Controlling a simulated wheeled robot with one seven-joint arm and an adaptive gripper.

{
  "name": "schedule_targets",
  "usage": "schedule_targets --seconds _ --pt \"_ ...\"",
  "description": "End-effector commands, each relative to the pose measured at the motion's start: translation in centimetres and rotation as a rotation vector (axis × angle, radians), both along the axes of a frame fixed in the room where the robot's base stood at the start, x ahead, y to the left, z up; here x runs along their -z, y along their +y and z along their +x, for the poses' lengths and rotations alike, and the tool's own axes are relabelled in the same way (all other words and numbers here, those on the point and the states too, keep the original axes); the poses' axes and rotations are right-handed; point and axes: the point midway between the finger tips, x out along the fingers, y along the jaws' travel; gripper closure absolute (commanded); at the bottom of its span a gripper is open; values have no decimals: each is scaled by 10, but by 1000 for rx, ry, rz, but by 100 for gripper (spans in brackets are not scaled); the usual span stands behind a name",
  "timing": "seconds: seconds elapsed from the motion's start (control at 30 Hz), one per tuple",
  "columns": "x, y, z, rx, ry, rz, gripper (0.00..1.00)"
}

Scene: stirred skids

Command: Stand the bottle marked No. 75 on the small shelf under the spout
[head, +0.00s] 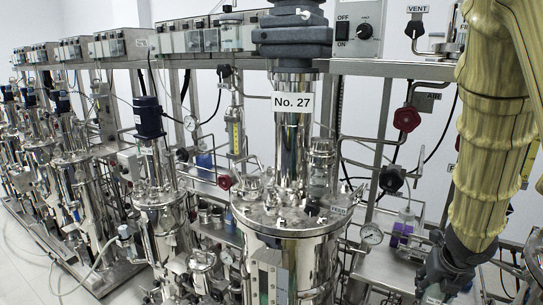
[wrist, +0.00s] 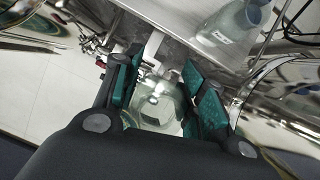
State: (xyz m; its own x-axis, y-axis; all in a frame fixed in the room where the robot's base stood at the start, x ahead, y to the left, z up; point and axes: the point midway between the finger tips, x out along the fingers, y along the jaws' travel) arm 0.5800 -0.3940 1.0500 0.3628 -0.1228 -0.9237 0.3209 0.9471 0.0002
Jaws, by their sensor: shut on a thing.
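In the wrist view, my gripper (wrist: 160,92) is shut on a clear glass bottle (wrist: 158,112), with its green finger pads on either side of the glass. No number can be read on this bottle, so I cannot tell whether it is No. 75. In the head view, my gripper (head: 440,280) is at the lower right, low beside the steel frame and partly cut off by the bottom edge. I cannot clearly make out the small shelf or the spout.
A second bottle (wrist: 235,22) with a small unreadable label lies near the steel surface in the wrist view. The large vessel marked No. 27 (head: 285,185) stands left of my arm. A bottle with purple contents (head: 402,230) stands behind, near a black-knobbed valve (head: 391,178).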

Motion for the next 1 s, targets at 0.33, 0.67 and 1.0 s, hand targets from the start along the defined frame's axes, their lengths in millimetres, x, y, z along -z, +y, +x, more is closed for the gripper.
schedule_targets --seconds 0.33,0.67,1.0 --pt "2 -13 45 0 1 1 82" --pt "6 -25 84 -1 2 0 82" --pt "9 -36 122 -1 1 0 83"
